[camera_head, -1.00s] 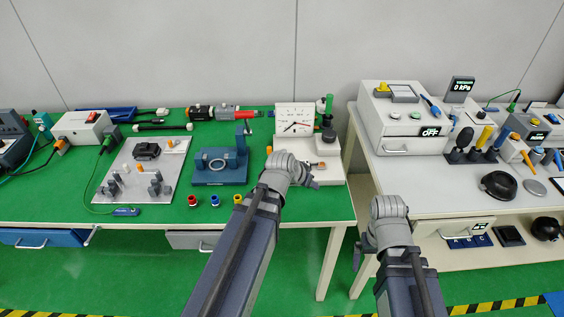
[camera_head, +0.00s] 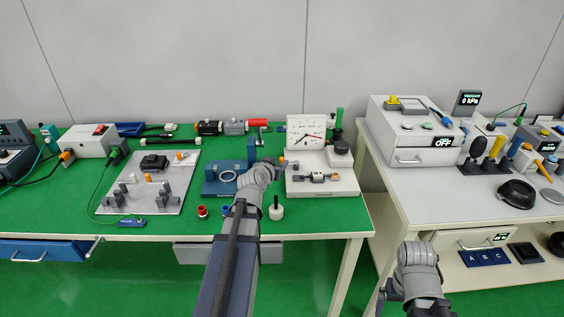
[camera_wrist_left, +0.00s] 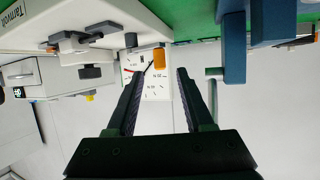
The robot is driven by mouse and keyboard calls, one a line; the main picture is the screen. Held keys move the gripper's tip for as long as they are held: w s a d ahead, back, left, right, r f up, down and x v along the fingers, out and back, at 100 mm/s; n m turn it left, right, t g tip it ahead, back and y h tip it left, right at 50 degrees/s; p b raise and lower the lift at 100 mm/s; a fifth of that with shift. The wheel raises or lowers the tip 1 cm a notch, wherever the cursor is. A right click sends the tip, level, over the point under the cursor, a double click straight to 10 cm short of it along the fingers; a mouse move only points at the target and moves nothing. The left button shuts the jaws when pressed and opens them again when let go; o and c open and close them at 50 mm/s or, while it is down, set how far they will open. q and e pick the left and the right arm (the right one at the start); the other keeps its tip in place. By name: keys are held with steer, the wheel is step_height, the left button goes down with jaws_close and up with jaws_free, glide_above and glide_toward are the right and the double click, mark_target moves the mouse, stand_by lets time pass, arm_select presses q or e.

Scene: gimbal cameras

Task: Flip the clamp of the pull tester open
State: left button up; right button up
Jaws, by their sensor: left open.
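The pull tester is a white base (camera_head: 345,187) with a square dial gauge (camera_head: 303,128) at its back and a small grey fixture (camera_head: 318,177) on top. An orange-tipped part (camera_head: 283,160) shows at its left side. My left gripper (camera_head: 283,167) is open and beside this left side, mostly hidden by its own wrist. In the left wrist view, which is turned upside down, the orange part (camera_wrist_left: 159,58) appears between the open fingertips (camera_wrist_left: 157,77), with the dial (camera_wrist_left: 145,84) behind. Contact cannot be told. My right gripper (camera_head: 384,294) is low by the table gap.
A blue fixture (camera_head: 210,187) with a ring stands close left of the gripper. A white knob-like weight with a dark stem (camera_head: 276,212) and small red (camera_head: 202,212) and blue pieces lie in front. A grey board (camera_head: 140,200) is farther left.

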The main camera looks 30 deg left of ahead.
mark_target(281, 160)
arm_select(q)
steer(key=b+x, duration=0.1)
steer(key=x, duration=0.4)
steer(key=shift+w+a+f+b, duration=0.1)
steer(key=shift+w+f+b, duration=0.1)
steer(key=shift+w+b, duration=0.15)
steer(key=shift+r, duration=0.1)
steer(key=shift+c, duration=0.2)
jaws_close()
